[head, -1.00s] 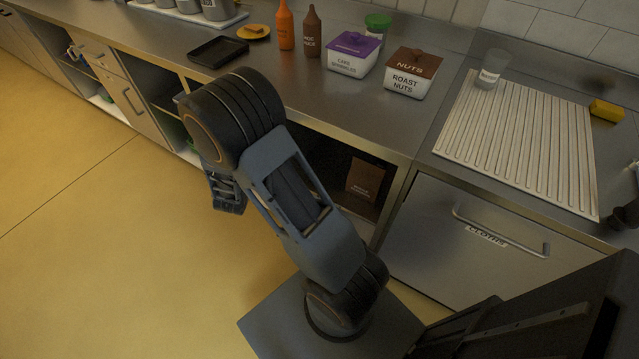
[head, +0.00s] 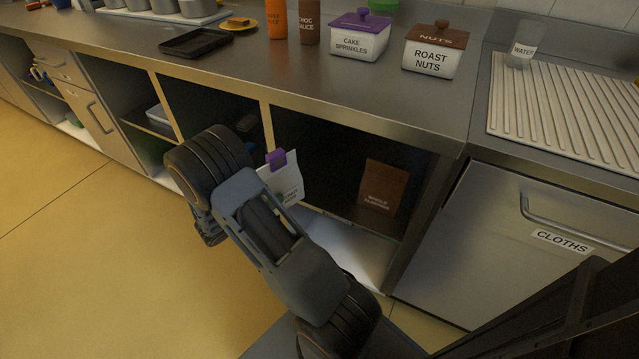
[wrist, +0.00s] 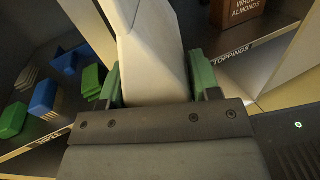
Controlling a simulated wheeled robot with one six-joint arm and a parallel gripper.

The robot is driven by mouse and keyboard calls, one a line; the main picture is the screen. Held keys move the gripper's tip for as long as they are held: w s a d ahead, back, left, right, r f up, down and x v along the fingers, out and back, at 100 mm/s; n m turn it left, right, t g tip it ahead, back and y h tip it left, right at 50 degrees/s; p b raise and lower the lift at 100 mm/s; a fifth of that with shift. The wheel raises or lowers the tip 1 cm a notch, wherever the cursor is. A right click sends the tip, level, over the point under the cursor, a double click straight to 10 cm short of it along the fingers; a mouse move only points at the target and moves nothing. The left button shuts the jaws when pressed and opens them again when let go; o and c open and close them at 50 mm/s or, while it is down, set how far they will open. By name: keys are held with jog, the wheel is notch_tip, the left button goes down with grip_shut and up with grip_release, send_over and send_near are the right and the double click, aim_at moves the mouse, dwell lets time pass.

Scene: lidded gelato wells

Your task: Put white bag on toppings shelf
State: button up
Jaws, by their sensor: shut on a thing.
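The white bag (head: 283,184) has a purple clip (head: 276,159) at its top. In the head view it is upright in front of the under-counter shelves, partly hidden by my arm. In the wrist view the white bag (wrist: 148,50) stands between the green fingers of my gripper (wrist: 158,88), which is shut on it. The toppings shelf (head: 350,250) is the bay at right, with a brown almonds bag (head: 382,187) on it; its label TOPPINGS (wrist: 235,57) shows in the wrist view. The fingertips are hidden behind my arm in the head view.
A wooden divider (head: 266,118) separates the toppings bay from the bay at left. The counter edge (head: 330,118) overhangs the shelves. A cloths drawer (head: 560,225) is at right. The shelf floor beside the almonds bag looks free.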

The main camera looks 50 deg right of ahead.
jog(key=shift+g, duration=0.3)
jog(key=shift+s+d+f+b, duration=0.35)
jog(key=shift+d+f+b, duration=0.45)
jog(key=shift+d, duration=2.2)
jog(key=shift+s+d+f+b, duration=0.4)
jog(key=shift+d+b, duration=0.8)
jog(key=shift+d, duration=1.8)
jog(key=shift+s+d+f+b, duration=0.25)
jog(key=shift+d+f+b, duration=0.6)
jog(key=shift+d, duration=2.15)
jog(key=shift+r, duration=0.15)
jog(key=shift+b, duration=0.3)
jog(key=o, duration=1.1)
jog(key=shift+c, duration=0.2)
